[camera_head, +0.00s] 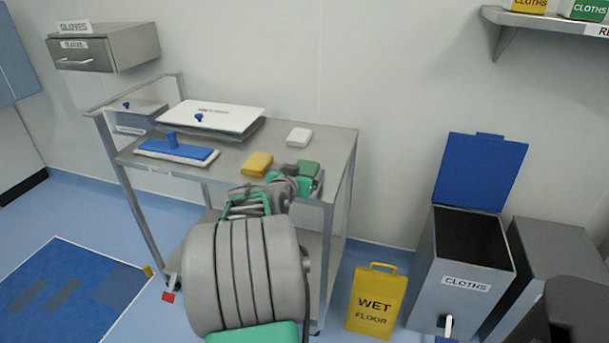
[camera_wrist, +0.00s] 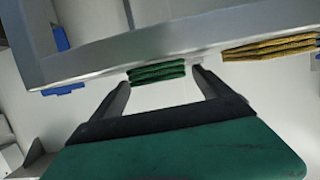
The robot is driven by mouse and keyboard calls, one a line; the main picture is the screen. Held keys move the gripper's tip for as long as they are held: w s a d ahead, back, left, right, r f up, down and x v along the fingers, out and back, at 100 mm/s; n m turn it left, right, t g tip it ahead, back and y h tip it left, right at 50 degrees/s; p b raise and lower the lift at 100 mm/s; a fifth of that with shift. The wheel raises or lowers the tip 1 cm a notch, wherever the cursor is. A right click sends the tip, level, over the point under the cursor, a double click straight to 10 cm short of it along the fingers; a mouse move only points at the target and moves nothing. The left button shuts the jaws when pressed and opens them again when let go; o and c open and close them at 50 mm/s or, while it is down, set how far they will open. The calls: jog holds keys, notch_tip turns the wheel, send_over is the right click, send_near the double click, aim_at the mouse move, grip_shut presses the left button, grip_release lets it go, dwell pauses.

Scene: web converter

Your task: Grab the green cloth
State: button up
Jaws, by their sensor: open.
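The green cloth (camera_head: 309,168), a small folded pad, lies at the front right corner of the metal cart's top (camera_head: 225,160). It also shows in the wrist view (camera_wrist: 157,73), as a layered green stack by the cart's edge. My gripper (camera_wrist: 162,86) is open, one finger towards each side of the cloth in that view. The cloth appears in line with the gap between the fingers; I cannot tell whether they touch it. In the head view my gripper (camera_head: 302,180) is at the cart's front edge beside the cloth, partly hidden by my arm.
A yellow cloth (camera_head: 257,164) lies left of the green one, and a white cloth (camera_head: 299,138) behind it. A blue-topped mop pad (camera_head: 177,151) and a white lidded box (camera_head: 212,117) are further left. A wet-floor sign (camera_head: 376,301) and an open cloths bin (camera_head: 461,284) stand right.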

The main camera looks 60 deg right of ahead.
jog(key=shift+w+d+f, duration=0.1)
jog(key=shift+d+f, duration=0.15)
jog(key=shift+d, duration=0.45)
jog(key=shift+c, duration=0.2)
jog(key=c, duration=1.4)
